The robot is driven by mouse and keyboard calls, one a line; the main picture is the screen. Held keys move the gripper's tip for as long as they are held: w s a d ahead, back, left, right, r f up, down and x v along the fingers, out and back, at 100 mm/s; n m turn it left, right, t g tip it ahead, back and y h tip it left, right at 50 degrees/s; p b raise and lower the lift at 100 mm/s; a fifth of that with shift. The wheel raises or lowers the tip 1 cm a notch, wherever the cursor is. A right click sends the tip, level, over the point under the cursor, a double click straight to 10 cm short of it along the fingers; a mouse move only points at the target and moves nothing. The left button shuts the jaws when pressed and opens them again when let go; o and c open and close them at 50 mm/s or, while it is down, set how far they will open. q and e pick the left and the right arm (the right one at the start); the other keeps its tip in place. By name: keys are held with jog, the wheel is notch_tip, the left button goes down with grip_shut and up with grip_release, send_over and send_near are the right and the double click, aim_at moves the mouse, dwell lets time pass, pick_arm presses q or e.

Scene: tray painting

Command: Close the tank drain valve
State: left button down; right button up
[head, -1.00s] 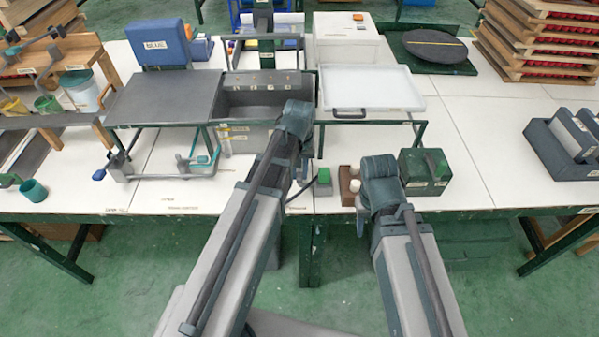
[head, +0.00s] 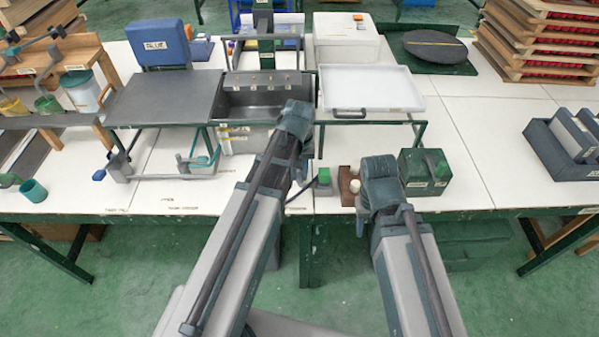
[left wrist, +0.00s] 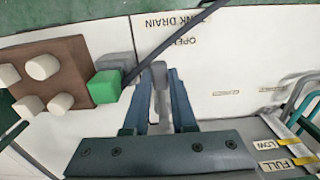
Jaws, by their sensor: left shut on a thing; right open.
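The words TANK DRAIN and OPEN (left wrist: 185,38) are printed on the white table in the left wrist view. My left gripper (left wrist: 166,75) is shut on a slim grey handle (left wrist: 160,92) beside these words, which I take for the drain valve's lever. The rest of the valve is hidden by the fingers and the gripper body. In the head view my left forearm hides the gripper and the handle. The grey tank (head: 262,95) stands behind that arm. My right gripper (head: 361,222) is open, mostly hidden by its wrist, near the table's front edge.
A green block on a grey base (left wrist: 106,87) sits close to the left fingers, with a dark cable (left wrist: 168,40) running past. A brown block with white knobs (left wrist: 45,75) is beside it. A green box (head: 424,172) stands right of my right wrist. The tank gauge reads LOW and FULL (left wrist: 272,155).

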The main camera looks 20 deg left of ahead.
pick_arm(q)
jog(key=shift+a, duration=0.1)
dwell(0.5)
jog(key=w+a+m, duration=0.5)
jog(key=a+m, duration=0.4)
jog(key=m, duration=0.9)
jog(key=shift+w+a, duration=0.15)
jog(key=shift+a, duration=0.05)
dwell(0.5)
jog(key=c, duration=0.7)
grip_release()
jog(key=shift+w, duration=0.1)
